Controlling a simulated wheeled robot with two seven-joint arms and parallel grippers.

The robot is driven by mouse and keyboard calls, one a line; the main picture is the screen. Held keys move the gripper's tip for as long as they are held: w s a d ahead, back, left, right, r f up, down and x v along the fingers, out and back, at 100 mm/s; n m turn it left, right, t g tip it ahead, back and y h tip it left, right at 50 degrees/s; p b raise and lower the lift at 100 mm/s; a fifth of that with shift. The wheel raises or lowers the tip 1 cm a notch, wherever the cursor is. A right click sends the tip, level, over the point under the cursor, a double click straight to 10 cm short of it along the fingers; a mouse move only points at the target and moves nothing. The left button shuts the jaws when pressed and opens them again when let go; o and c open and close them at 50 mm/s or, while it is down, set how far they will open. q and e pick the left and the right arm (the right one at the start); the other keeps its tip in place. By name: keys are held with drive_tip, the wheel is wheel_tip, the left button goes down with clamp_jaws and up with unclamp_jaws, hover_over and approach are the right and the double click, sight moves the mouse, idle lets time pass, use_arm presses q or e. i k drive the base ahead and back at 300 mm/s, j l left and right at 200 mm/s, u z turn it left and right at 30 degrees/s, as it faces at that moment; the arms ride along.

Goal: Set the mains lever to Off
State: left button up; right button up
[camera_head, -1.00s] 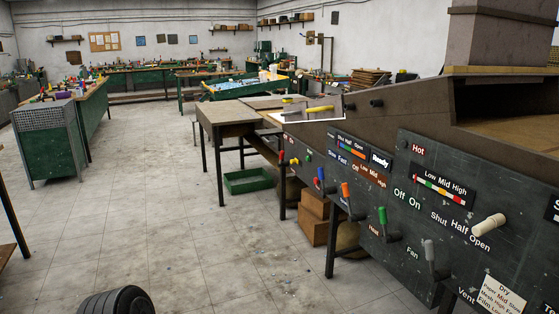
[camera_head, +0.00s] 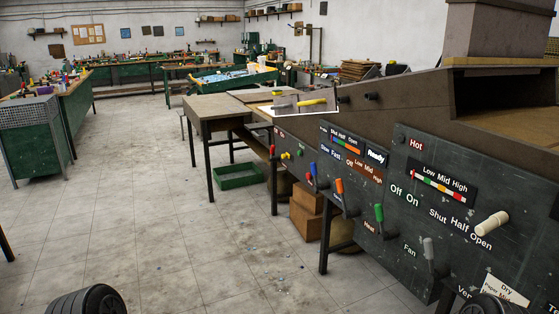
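A dark machine control panel (camera_head: 400,232) runs along the right side. It carries a row of levers: a red lever (camera_head: 272,151) at the far end, then a blue lever (camera_head: 313,169), an orange lever (camera_head: 340,187), a green lever (camera_head: 380,213), a grey lever (camera_head: 429,249) and a cream handle (camera_head: 491,223). I cannot read a Mains label, so I cannot tell which lever is the mains one. Small lettering by the red lever is too small to read. Neither of my grippers shows. Dark ribbed round parts, probably of my arms, enter at the bottom left and bottom right.
A wooden-topped table (camera_head: 215,108) stands beyond the panel's far end. A green tray (camera_head: 239,176) and cardboard boxes (camera_head: 306,213) lie on the floor near the panel. A green cabinet (camera_head: 32,140) stands at left.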

sight(271, 151)
drive_tip(key=i+j+u, duration=0.35)
drive_tip(key=i, duration=0.7)
drive_tip(key=i+u, duration=0.3)
drive_tip(key=i, duration=0.7)
drive_tip(key=i+j+z, duration=0.1)
drive_tip(key=i+z, duration=0.3)
drive_tip(key=i+j+z, duration=0.35)
drive_tip(key=i, duration=0.2)
drive_tip(key=i+j+z, duration=0.65)
drive_tip(key=z, duration=0.15)
drive_tip(key=i+j+z, duration=0.2)
drive_tip(key=j+z, duration=0.2)
drive_tip(key=i+j+z, duration=0.15)
drive_tip(key=j+z, duration=0.25)
drive_tip(key=i+j+z, duration=0.1)
drive_tip(key=j+z, duration=0.3)
